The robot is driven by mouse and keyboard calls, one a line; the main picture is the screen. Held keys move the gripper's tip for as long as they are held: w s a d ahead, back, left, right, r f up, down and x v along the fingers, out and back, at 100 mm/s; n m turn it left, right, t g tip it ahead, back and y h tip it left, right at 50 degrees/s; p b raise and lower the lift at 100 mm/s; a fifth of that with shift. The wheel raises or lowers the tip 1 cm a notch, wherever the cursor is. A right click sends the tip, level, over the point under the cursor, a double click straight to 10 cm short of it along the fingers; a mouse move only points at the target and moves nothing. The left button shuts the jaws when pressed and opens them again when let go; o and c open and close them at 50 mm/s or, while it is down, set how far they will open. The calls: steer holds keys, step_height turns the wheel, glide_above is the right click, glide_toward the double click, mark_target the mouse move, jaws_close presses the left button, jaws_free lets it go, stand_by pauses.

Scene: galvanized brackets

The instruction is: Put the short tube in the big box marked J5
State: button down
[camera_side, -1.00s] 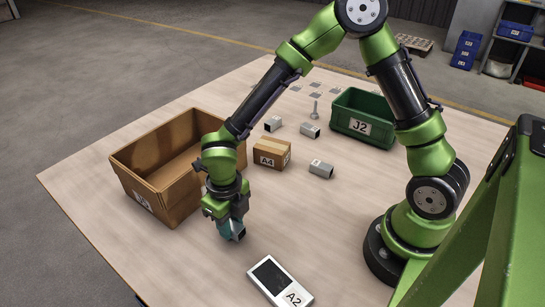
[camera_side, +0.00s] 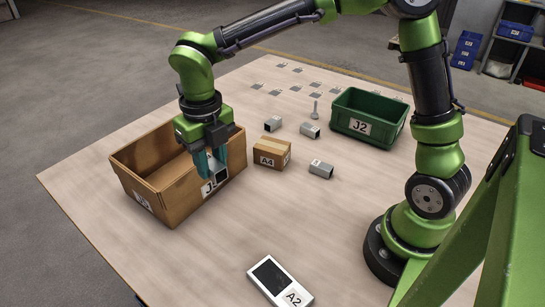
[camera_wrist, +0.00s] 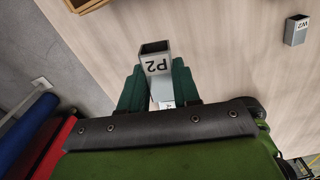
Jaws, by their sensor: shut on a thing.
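My gripper (camera_side: 216,172) is shut on a grey square tube (camera_side: 221,176). In the wrist view the tube (camera_wrist: 157,66) is marked P2 and sits between the green fingers (camera_wrist: 158,85), its open end showing. The big brown open box (camera_side: 165,200) stands at the left of the table, marked J5 on its left side; a label on its right side is partly covered by my gripper. In the side view my gripper and the tube overlap the box's near right wall; their exact distance from it cannot be told.
Several grey tubes, one (camera_side: 321,169) in front, lie mid-table. The small carton A4 (camera_side: 270,153) stands right of the box. The green bin J2 (camera_side: 368,118) is at the back right. The white device A2 (camera_side: 279,280) lies near the front. Tube W2 (camera_wrist: 297,30) shows in the wrist view.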

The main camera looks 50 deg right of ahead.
mark_target(184, 161)
steer(key=w+d+f+m, duration=0.1)
steer(key=w+d+m, duration=0.3)
steer(key=w+m, duration=0.45)
steer(key=w+d+m, duration=0.5)
steer(key=w+m, duration=0.3)
steer(key=w, duration=0.2)
steer(key=f, duration=1.5)
steer(key=shift+w+a, duration=0.1)
steer(key=shift+a, duration=0.1)
steer(key=shift+f, duration=0.15)
steer(key=c, duration=0.8)
jaws_free()
